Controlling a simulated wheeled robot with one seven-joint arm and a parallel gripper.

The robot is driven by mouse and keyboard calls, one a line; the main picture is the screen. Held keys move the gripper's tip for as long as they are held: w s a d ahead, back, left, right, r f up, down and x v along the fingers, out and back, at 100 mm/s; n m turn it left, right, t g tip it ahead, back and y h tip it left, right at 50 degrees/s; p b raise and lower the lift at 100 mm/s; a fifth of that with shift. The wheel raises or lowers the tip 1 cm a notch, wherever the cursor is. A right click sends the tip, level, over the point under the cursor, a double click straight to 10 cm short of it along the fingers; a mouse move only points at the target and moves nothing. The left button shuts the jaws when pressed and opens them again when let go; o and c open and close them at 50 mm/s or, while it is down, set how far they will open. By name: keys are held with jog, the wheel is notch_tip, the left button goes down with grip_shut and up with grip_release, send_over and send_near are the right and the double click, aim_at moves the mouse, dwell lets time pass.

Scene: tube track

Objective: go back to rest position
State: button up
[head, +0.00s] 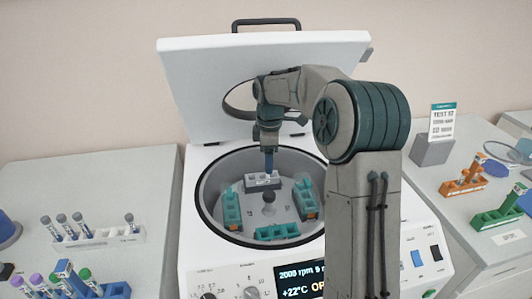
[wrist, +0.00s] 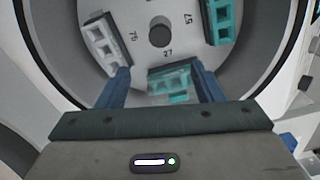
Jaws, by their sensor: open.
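My gripper (head: 268,160) reaches down into the open centrifuge (head: 215,210), over the far side of its bowl. In the wrist view its two blue fingers (wrist: 162,88) stand apart with nothing held between them. The rotor (head: 285,207) below carries a grey-white bucket (head: 257,184) near the gripper and teal buckets at the left (head: 232,209), right (head: 305,198) and front (head: 277,232). I cannot tell whether the fingertips touch the grey-white bucket.
The centrifuge lid (head: 210,80) stands raised behind my arm. Tube racks stand on the left bench, a white one (head: 100,238) and a blue one (head: 115,290). Orange (head: 462,184) and green (head: 497,215) racks and a sign (head: 442,121) stand on the right bench.

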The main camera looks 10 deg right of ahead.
jog(key=s+r+m+t, duration=0.1)
jog(key=s+r+m, duration=0.25)
jog(key=s, duration=0.45)
jog(key=s+r+m+t, duration=0.1)
jog(key=s+r+m, duration=0.1)
jog(key=s+m, duration=0.45)
jog(key=s+f+m, duration=0.2)
jog(key=s, duration=0.6)
jog(key=s+f+m+t, duration=0.1)
jog(key=s+m, duration=0.2)
jog(key=s, duration=0.5)
jog(key=shift+s+d+f, duration=0.2)
jog(key=shift+d+f, duration=0.05)
jog(key=shift+f, duration=0.15)
